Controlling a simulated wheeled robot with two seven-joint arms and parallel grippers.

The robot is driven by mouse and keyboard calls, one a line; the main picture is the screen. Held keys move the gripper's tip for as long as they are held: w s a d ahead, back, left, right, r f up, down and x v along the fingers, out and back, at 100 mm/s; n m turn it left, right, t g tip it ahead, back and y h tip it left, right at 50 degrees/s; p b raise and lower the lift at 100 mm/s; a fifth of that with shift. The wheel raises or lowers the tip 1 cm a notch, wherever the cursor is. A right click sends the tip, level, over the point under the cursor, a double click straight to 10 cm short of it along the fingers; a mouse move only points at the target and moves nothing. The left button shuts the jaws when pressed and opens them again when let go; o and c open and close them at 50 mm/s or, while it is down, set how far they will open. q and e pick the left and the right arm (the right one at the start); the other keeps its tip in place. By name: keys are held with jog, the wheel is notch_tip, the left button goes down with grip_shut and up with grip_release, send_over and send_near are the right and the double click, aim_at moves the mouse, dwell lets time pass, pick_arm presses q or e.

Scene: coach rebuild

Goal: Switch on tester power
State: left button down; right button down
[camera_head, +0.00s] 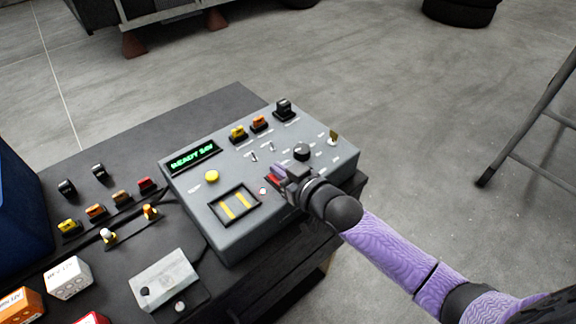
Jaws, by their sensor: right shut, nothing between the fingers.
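The tester (226,181) is a grey box with a sloped panel on the dark bench. Its display (192,158) is lit with green text that seems to read "READY" and a voltage. A red switch (272,181) sits near the panel's front right edge, partly hidden by my right gripper. My right gripper (279,172) is shut and empty, with its tips at or just above the red switch; I cannot tell whether they touch. The panel also holds a yellow button (212,177), a black knob (302,152) and a yellow-striped pad (234,206). My left gripper is not in view.
Small connectors (96,212) and cables lie left of the tester on the bench (95,155). A grey plate (165,279), boxes (68,277) and a blue case (18,225) stand at the front left. A ladder leg (520,130) is at right, beyond open floor.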

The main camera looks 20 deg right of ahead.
jog(key=r+p, duration=0.3)
jog(key=r, duration=0.1)
jog(key=shift+w+a+r+p, duration=0.1)
jog(key=shift+w+r+p, duration=0.1)
jog(key=shift+r+p, duration=0.2)
jog(key=r+p+v, duration=0.1)
jog(key=p+v, duration=0.1)
jog(key=v, duration=0.7)
jog(key=shift+s+p, duration=0.2)
jog(key=shift+p, duration=0.1)
